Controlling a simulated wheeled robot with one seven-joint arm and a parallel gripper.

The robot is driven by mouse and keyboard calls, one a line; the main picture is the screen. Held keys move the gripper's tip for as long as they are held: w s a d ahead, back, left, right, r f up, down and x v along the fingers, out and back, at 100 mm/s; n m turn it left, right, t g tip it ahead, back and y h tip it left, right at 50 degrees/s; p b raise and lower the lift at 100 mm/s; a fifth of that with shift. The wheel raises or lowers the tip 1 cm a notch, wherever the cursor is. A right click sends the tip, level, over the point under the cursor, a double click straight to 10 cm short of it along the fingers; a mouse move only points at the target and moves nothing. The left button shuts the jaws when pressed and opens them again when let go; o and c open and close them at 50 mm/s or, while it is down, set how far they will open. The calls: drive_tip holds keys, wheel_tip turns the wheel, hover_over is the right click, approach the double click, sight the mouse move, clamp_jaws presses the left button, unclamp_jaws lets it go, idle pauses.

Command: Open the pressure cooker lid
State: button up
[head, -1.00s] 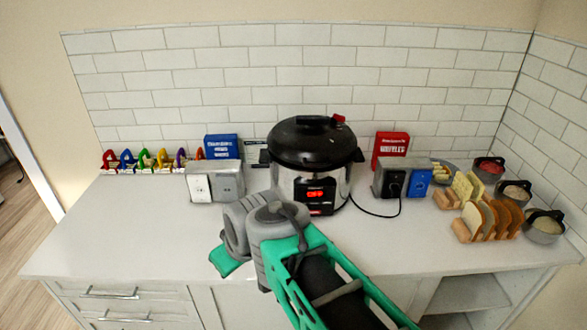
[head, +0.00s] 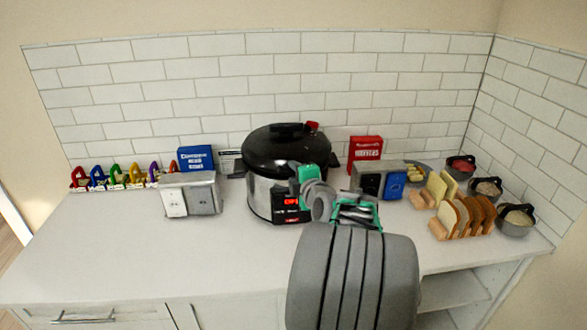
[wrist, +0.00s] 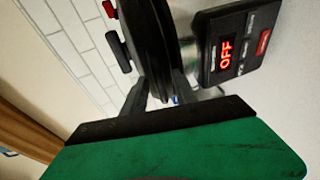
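The pressure cooker (head: 268,197) stands on the counter against the tiled wall, a silver pot with a front panel lit "OFF". Its black lid (head: 275,150) sits on top, with a dark handle (head: 287,131) and a red valve (head: 311,126). In the wrist view the lid (wrist: 155,45) appears turned sideways, beside the lit panel (wrist: 225,48). My gripper is at the cooker's front right, partly hidden by my arm in the head view. In the wrist view my gripper (wrist: 158,92) shows two dark fingers apart with nothing clearly between them, near the lid's rim. Contact cannot be told.
The front-left counter (head: 110,250) is clear.

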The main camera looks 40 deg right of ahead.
drive_tip(key=shift+w+d+f, duration=0.1)
drive_tip(key=shift+w, duration=0.3)
clamp_jaws()
idle(1.2)
